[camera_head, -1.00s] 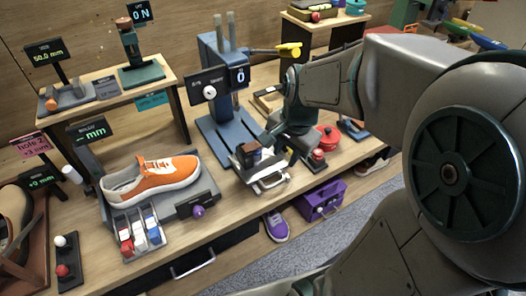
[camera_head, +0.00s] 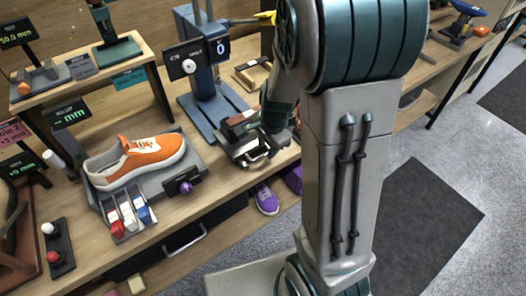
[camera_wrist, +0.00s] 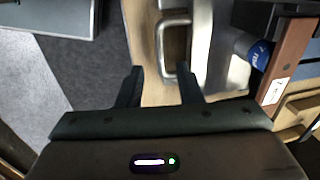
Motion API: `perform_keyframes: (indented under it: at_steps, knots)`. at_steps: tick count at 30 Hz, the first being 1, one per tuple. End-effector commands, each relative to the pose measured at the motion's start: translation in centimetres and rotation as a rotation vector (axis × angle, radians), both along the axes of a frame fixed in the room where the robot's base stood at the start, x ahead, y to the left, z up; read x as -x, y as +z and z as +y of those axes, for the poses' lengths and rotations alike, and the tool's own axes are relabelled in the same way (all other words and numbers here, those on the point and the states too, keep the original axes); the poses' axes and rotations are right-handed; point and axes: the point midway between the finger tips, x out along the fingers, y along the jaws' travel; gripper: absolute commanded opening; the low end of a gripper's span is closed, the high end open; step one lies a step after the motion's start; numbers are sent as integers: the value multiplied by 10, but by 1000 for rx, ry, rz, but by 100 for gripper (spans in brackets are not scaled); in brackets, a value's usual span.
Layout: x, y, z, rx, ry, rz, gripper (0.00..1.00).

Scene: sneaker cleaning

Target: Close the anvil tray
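The anvil tray's pale metal handle (camera_head: 257,158) shows at the table's front edge, in front of the blue press. In the wrist view, the U-shaped handle (camera_wrist: 170,72) lies just beyond my fingertips, near the right finger, with a silver surface (camera_wrist: 227,45) beside it. I cannot tell whether a finger touches the handle.
The blue press (camera_head: 205,85) stands behind the tray. An orange sneaker (camera_head: 137,160) rests on a grey stand to the left. A purple shoe (camera_head: 265,198) lies below the table edge. Grey floor and a dark mat (camera_head: 425,225) are at right.

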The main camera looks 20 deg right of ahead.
Motion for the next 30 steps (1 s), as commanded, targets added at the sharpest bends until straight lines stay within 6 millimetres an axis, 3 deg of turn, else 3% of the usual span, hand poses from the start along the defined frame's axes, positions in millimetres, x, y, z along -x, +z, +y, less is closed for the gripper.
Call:
perform_keyframes:
  at_steps: [6,16,17,20,26,30]
  knots:
    - [-3,-21,1,0,0,0,33]
    - [-4,-24,1,0,1,0,33]
    - [-4,-24,1,0,1,0,30]
    - [-4,-23,1,0,1,0,2]
    - [-5,-23,1,0,1,0,0]
    - [-18,-22,5,1,2,0,0]
